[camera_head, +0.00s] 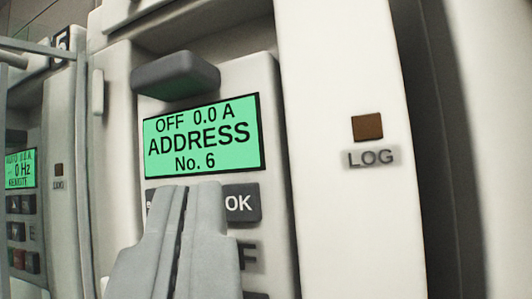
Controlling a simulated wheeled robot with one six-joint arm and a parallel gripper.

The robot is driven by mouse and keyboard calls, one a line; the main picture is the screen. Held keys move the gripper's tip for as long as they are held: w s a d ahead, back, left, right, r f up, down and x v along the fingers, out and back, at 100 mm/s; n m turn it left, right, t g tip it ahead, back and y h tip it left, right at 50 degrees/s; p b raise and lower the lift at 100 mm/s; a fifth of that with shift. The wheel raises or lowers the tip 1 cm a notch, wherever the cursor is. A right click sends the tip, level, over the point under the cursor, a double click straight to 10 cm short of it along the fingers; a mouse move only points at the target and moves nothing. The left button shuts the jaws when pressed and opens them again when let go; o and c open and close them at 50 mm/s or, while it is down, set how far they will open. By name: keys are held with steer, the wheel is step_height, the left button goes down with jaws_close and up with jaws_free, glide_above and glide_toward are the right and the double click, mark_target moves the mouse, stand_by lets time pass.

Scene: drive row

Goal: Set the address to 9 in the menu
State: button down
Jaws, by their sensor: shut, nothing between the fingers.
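A green display (204,137) on the drive in front of me reads "OFF 0.0 A", "ADDRESS", "No. 6". Below it is a dark key marked "OK" (243,203). To its left, a sliver of another dark key (149,197) shows with part of a letter. My gripper (193,186) is shut and empty, with its fingertips just below the display, in front of the keypad. It covers most of the keys left of OK. I cannot tell whether the fingertips touch a key.
A dark grey protruding block (176,75) sits above the display. A brown square lamp (367,127) labelled LOG is on the right panel. A neighbouring drive with its own green display (20,169) and keys stands at the left.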

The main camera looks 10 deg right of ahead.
stand_by(0.4)
steer(key=shift+w+d, duration=0.25)
steer(key=shift+w, duration=0.1)
steer(key=shift+w+d, duration=0.2)
steer(key=shift+w, duration=0.05)
stand_by(0.8)
stand_by(0.4)
steer(key=shift+s+a, duration=0.45)
steer(key=shift+s, duration=0.15)
steer(key=s+a, duration=0.1)
steer(key=s, duration=0.1)
steer(key=s+a, duration=0.2)
stand_by(0.5)
stand_by(3.8)
